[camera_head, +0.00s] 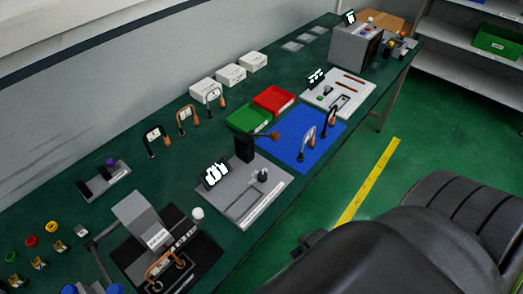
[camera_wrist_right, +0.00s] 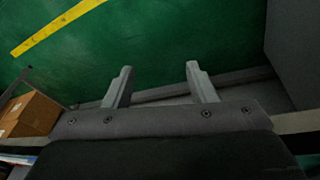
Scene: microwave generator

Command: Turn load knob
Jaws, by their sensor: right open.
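I cannot single out the load knob at this size. The candidates are small: a dark round knob (camera_head: 263,174) stands on the grey plate (camera_head: 243,200) in the middle of the bench, and tiny controls sit around the grey box (camera_head: 350,45) at the far end. My left gripper is not in view.
The long green bench (camera_head: 70,222) runs along the wall with a blue mat (camera_head: 290,150), red tray (camera_head: 273,100), green tray (camera_head: 248,118) and several white boxes (camera_head: 230,75). A shelf (camera_head: 470,70) stands at upper right. The floor with a yellow strip (camera_head: 370,180) is clear.

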